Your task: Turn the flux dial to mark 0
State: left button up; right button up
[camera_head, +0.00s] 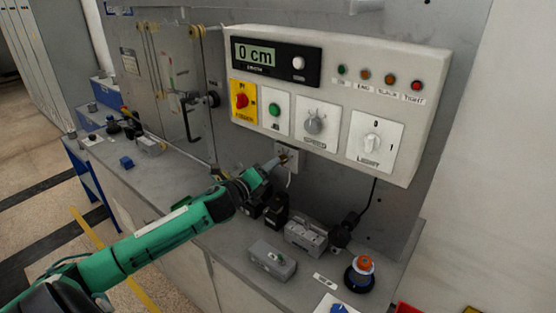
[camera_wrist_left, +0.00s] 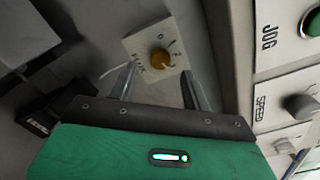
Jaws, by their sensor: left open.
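The flux dial is a small brass-orange knob (camera_wrist_left: 160,58) on a pale plate (camera_wrist_left: 138,42) with printed marks. In the wrist view it lies just ahead of my left gripper (camera_wrist_left: 158,78), between the lines of its two fingers. The fingers are spread apart and nothing is held. The mark the knob points to is too small to read surely. In the head view the plate (camera_head: 293,163) is on the grey wall below the control panel, and my left gripper (camera_head: 274,162) is close in front, partly hiding the knob. My right gripper is not in view.
The white control panel (camera_head: 330,60) juts out just above, with a "0 cm" display (camera_head: 255,53), a speed knob (camera_head: 314,123) and a light knob (camera_head: 371,142). Black and grey boxes stand on the bench below, including a grey switch box (camera_head: 272,262). A red-topped button (camera_head: 364,265) is at right.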

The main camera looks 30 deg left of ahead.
aim_at(283, 159)
pick_arm(q)
jog(key=w, duration=0.2)
jog(key=w+p, duration=0.1)
jog(key=w, duration=0.1)
jog(key=shift+w+d, duration=0.2)
jog(key=shift+w, duration=0.15)
jog(key=c, duration=1)
